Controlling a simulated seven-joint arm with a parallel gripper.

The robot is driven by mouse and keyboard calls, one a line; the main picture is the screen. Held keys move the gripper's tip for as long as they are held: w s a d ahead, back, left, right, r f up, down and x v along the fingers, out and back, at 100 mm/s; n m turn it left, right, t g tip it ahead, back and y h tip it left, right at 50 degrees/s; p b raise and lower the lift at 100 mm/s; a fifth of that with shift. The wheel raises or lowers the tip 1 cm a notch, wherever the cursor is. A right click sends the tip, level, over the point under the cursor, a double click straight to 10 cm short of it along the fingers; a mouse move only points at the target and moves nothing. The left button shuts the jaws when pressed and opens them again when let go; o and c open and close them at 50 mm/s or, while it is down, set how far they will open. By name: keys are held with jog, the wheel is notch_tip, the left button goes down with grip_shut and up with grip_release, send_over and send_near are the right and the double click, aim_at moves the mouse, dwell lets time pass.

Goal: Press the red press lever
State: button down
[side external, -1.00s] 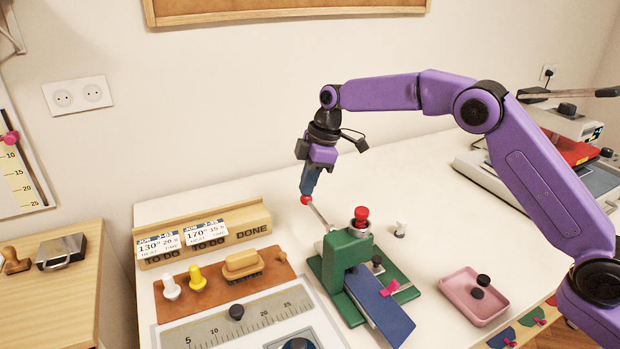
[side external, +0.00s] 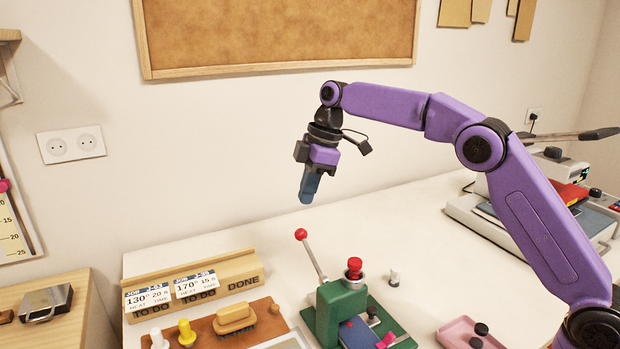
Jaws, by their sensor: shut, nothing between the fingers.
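The red press lever is a metal rod with a red ball (side external: 300,234) on its end. It rises from the left side of the green press (side external: 340,307) and leans up and to the left. The press also has a red knob (side external: 355,263) on top. My gripper (side external: 306,200) points down above the lever ball, with a visible gap between them. Its blue fingers are together and hold nothing. The lower front of the press is cut off by the frame edge.
A wooden holder (side external: 195,283) with job cards stands left of the press. A pink tray (side external: 455,331) and a small white-grey piece (side external: 394,279) are to the right. The table behind the press is clear.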

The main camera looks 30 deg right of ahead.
jog(key=shift+w+v, duration=0.1)
jog(key=shift+v, duration=0.55)
jog(key=shift+w+v, duration=0.15)
jog(key=shift+v, duration=0.5)
jog(key=shift+s, duration=0.1)
jog(key=s+d+f+m+g+h, duration=0.1)
jog(key=s+f+m, duration=0.1)
jog(key=s, duration=1.9)
jog(key=s+d+f, duration=0.5)
jog(key=s+d, duration=0.3)
jog(key=s, duration=0.3)
jog(key=s+d+f+m+h, duration=0.1)
jog(key=s+d+f, duration=0.3)
jog(key=s+d, duration=0.4)
jog(key=s, duration=0.4)
jog(key=shift+f, duration=0.35)
